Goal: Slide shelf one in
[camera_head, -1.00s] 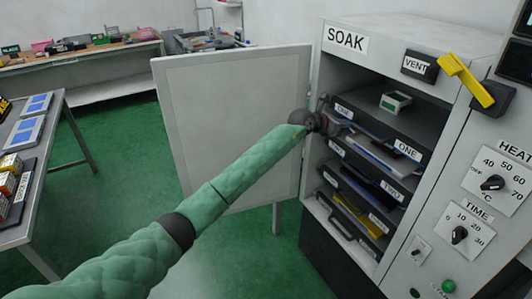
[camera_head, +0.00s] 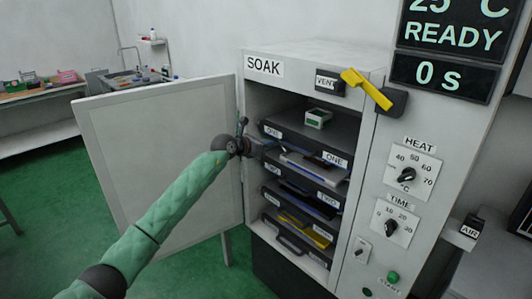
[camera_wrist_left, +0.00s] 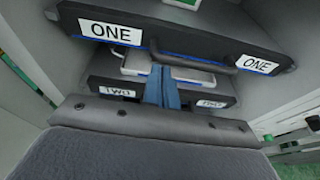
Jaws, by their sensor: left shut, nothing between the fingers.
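Shelf one (camera_head: 335,161) is a dark shelf with white ONE labels at both ends of its front, in the open SOAK cabinet (camera_head: 264,66). In the left wrist view its dark front and bar handle (camera_wrist_left: 190,43) cross the top. My left gripper (camera_head: 258,147) is at the cabinet opening, by the left part of shelf one. In the left wrist view its blue fingers (camera_wrist_left: 162,88) are shut and empty, just below the handle; I cannot tell whether they touch it. How far shelf one stands out is hard to tell. My right gripper is not in view.
The cabinet door (camera_head: 165,160) stands open on the left, behind my left arm. Shelf two (camera_head: 327,198) is below shelf one, with another shelf lower down. A small green and white box (camera_head: 318,118) sits above shelf one. A yellow lever (camera_head: 366,88) is beside the VENT label.

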